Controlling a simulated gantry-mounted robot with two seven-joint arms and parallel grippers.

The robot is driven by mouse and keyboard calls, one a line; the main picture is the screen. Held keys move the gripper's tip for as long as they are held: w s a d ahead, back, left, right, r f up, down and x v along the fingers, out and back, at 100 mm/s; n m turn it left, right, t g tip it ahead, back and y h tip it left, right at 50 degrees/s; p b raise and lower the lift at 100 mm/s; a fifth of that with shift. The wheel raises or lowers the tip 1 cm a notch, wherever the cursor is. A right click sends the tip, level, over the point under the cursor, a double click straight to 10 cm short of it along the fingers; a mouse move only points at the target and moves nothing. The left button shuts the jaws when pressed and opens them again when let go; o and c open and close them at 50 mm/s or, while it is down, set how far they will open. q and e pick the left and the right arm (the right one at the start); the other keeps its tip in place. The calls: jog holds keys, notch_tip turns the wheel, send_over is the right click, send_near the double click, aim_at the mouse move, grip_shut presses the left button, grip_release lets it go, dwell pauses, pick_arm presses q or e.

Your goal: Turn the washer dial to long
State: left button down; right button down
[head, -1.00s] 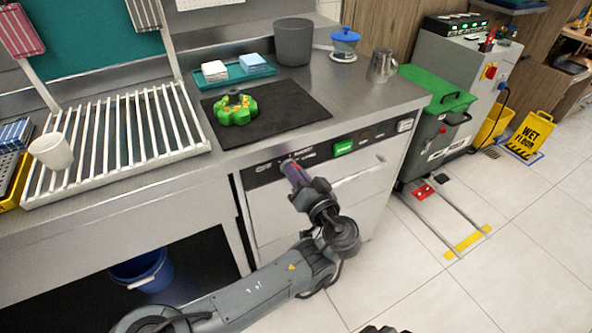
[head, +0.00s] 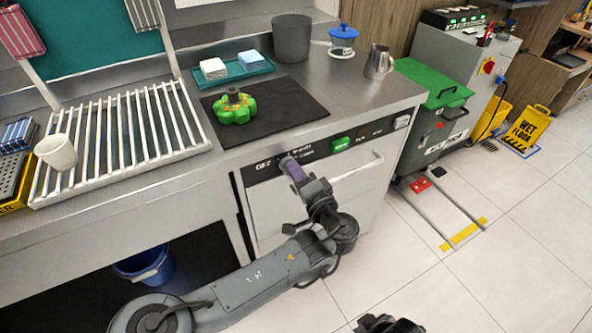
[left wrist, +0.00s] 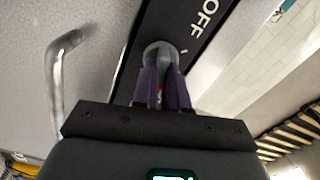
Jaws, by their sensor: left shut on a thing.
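The washer (head: 330,190) is a steel front under the counter, with a black control strip (head: 262,171) along its top. My left gripper (head: 290,166) is at this strip, its purple fingers covering the dial in the head view. In the left wrist view, the round grey dial (left wrist: 158,50) sits between the tips of my left gripper (left wrist: 161,68), which is shut on it. The word OFF shows on the strip beside the dial. The dial's pointer and the word long cannot be made out. Part of my right gripper (head: 388,324) shows at the bottom edge; its fingers are unclear.
A curved metal handle (left wrist: 62,75) stands out beside the dial in the left wrist view. A blue bucket (head: 146,267) is under the counter.

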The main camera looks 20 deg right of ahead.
dwell(0.5)
pick_arm(q)
jog(key=c, duration=1.2)
grip_release()
jog(key=shift+o, duration=0.2)
jog(key=s+d+p, duration=0.1)
jog(key=s+p, duration=0.2)
jog(key=s, duration=0.7)
jog(key=shift+s, duration=0.4)
jog(key=shift+d, duration=0.1)
